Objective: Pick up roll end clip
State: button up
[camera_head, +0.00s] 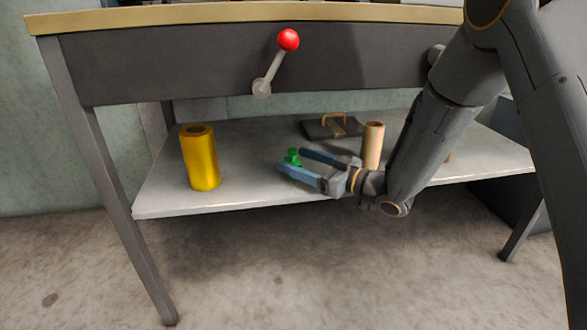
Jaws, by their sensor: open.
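The roll end clip appears to be the small green piece (293,157) on the lower shelf (250,194), near the middle. My gripper (290,161) reaches in from the right at shelf height. Its two blue-grey fingers are spread apart, with the green piece at their tips. The near finger hides the lower part of the green piece. I cannot tell whether either finger touches it.
A gold foil roll (201,160) stands upright to the left. A tan cardboard tube (372,147) stands just behind my gripper. A dark flat box with a handle (331,128) lies farther back. The bench top with a red-knobbed lever (288,40) overhangs the shelf.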

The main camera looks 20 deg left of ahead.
jog(key=shift+b+x, duration=0.35)
jog(key=shift+x, duration=0.8)
jog(key=c, duration=0.9)
